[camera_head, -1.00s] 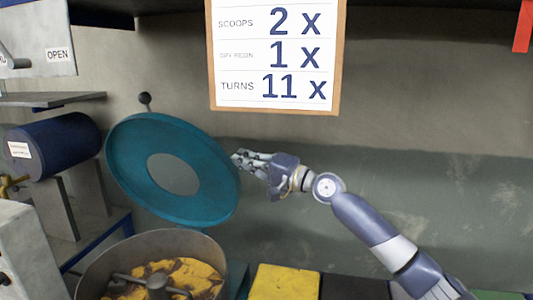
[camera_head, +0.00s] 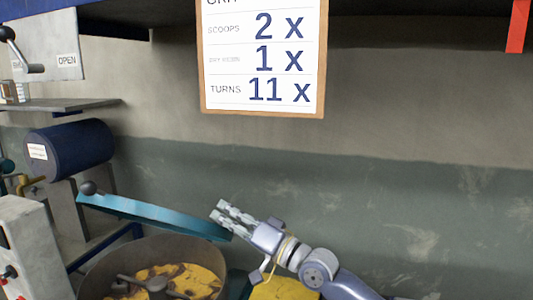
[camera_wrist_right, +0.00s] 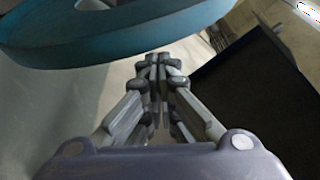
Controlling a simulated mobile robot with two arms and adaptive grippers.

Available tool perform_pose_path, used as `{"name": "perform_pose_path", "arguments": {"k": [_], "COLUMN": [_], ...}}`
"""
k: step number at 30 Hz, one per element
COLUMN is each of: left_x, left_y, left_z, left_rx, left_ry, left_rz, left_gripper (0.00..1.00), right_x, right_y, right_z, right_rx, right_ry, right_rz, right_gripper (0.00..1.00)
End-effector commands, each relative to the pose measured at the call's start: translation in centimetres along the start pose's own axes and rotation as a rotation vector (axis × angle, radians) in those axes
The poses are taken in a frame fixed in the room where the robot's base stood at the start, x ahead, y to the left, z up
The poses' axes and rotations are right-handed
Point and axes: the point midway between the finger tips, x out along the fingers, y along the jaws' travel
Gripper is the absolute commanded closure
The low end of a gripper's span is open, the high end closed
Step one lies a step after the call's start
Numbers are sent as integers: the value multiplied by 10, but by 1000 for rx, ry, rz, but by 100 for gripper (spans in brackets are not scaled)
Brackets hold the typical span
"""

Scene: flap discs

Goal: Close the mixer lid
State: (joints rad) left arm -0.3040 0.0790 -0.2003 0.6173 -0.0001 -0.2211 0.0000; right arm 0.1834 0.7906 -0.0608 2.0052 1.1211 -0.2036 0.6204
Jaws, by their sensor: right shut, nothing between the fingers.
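The teal mixer lid (camera_head: 155,217) is tilted above the mixer bowl (camera_head: 105,272), its left side higher and its right end lower. A dark ball knob (camera_head: 88,188) sits at its left end. The bowl holds yellow and brown material and a grey stirring paddle (camera_head: 157,287). My right gripper (camera_head: 220,214) is shut and empty beside the lid's right end, over the bowl's right side. In the right wrist view the lid (camera_wrist_right: 150,38) crosses the top left, just beyond the shut fingers (camera_wrist_right: 157,60). Whether they touch the lid is unclear. My left gripper is not seen.
A dark blue motor cylinder (camera_head: 75,150) and a grey box (camera_head: 25,245) stand left of the mixer. A yellow block (camera_head: 285,290) lies right of the bowl. A sign board (camera_head: 263,115) hangs on the wall.

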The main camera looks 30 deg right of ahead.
Motion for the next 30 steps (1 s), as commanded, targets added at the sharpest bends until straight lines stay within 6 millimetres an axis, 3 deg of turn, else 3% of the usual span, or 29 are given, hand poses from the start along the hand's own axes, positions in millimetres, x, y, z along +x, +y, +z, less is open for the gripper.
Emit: {"name": "perform_pose_path", "arguments": {"k": [3,10,30], "left_x": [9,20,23], "left_y": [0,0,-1], "left_z": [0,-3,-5], "left_rx": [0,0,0], "left_ry": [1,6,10], "left_rz": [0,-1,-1], "left_gripper": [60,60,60], "right_x": [-7,-16,-19], "right_y": [3,6,6], "right_z": [24,50,59], "right_rx": [7,-88,-129], "right_ry": [0,-2,-1], "right_rz": [0,-30,-45], "right_gripper": [100,100,100]}}
